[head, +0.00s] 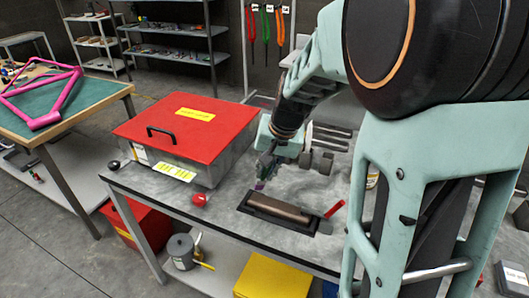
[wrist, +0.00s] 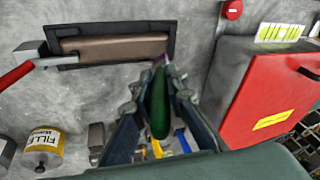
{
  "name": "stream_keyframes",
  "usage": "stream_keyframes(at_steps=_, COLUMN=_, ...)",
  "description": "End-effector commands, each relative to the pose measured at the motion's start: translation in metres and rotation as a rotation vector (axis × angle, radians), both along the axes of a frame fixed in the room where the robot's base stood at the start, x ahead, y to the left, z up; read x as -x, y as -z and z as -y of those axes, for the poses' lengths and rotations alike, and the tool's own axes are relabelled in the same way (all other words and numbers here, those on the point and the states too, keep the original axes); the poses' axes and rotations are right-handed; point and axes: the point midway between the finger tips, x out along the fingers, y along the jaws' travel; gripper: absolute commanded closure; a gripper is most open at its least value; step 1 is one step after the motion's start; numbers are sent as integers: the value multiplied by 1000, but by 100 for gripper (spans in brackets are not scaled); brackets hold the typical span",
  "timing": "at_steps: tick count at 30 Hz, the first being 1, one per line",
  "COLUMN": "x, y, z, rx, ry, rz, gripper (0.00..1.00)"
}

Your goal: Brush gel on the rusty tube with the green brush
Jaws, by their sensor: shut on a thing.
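The rusty tube (head: 278,209) is brown and lies lengthwise in a black tray (head: 322,228) on the grey bench. The wrist view also shows the tube (wrist: 115,48) and the tray (wrist: 62,66). My gripper (head: 268,165) is shut on the green brush (wrist: 158,108). In the wrist view the brush points toward the tube's right end, with a purple tip (wrist: 160,58). In the head view the tip (head: 260,185) is near the tray's left end. I cannot tell whether it touches the tube. The head view mostly hides the green handle.
A red-lidded metal box (head: 180,128) stands left of the tray. A red-handled clamp (head: 333,209) sits at the tray's right end. A filler can (wrist: 42,150) stands at the wrist view's lower left. A pink frame (head: 45,95) lies on another table.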

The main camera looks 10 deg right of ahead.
Motion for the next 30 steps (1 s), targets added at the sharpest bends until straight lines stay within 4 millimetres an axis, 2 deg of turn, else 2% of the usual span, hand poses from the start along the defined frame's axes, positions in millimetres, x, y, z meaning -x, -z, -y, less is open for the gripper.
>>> stream_keyframes(at_steps=1, x=-1, y=-8, z=0, rx=1, ry=-1, rz=1, gripper=100)
stream_keyframes(at_steps=13, x=-7, y=-42, z=2, rx=1, ry=-2, rz=0, gripper=100)
stream_keyframes(at_steps=30, x=-8, y=-45, z=2, rx=1, ry=-2, rz=0, gripper=100)
